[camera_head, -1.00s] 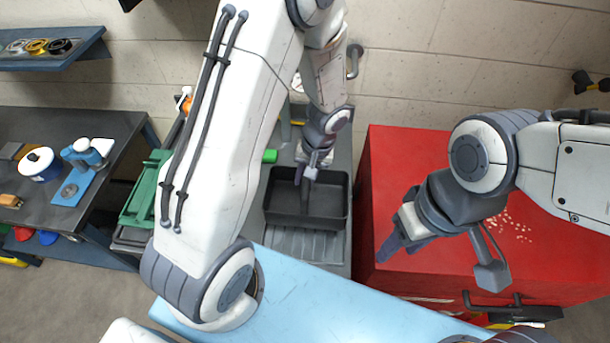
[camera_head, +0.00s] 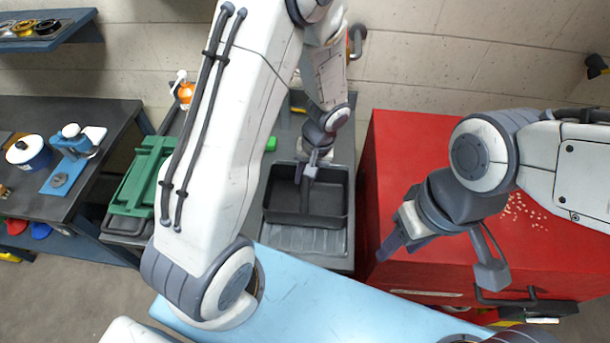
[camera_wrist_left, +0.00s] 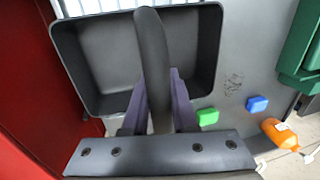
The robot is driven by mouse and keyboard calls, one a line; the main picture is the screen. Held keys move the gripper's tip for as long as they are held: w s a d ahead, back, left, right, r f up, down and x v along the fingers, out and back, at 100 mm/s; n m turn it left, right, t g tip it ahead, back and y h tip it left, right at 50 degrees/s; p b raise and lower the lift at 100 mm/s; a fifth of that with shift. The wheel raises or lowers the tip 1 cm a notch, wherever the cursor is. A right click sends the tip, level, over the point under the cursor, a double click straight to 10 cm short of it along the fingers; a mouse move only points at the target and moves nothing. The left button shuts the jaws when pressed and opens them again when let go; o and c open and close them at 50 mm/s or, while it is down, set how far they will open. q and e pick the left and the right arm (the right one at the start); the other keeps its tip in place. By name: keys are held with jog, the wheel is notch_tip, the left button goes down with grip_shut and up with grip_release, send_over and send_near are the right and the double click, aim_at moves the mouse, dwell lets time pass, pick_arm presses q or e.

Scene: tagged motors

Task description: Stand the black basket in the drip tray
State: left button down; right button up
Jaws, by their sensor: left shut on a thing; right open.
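The black basket (camera_head: 283,209) is an open dark box with an arched handle. My left gripper (camera_head: 308,172) is shut on its handle. The wrist view shows the handle (camera_wrist_left: 151,50) between the fingers (camera_wrist_left: 160,112) and the empty inside of the basket (camera_wrist_left: 95,50). A grey ribbed surface (camera_head: 300,241), which looks like the drip tray, lies under and in front of the basket. The basket hides part of it, and I cannot tell whether the two touch. My right gripper (camera_head: 388,246) is open and empty beside the red cabinet.
A red cabinet (camera_head: 415,150) stands right of the grey counter. A green block (camera_head: 271,143) and a blue block (camera_wrist_left: 257,104) lie near the basket. An orange bottle (camera_head: 185,93) and green crate (camera_head: 148,175) are to the left. A light blue surface (camera_head: 320,290) is in front.

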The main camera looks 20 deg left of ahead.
pick_arm(q)
jog(key=shift+f+b, duration=0.45)
jog(key=shift+b, duration=0.05)
pick_arm(e)
jog(key=shift+f, duration=0.5)
pick_arm(q)
jog(key=c, duration=0.6)
grip_release()
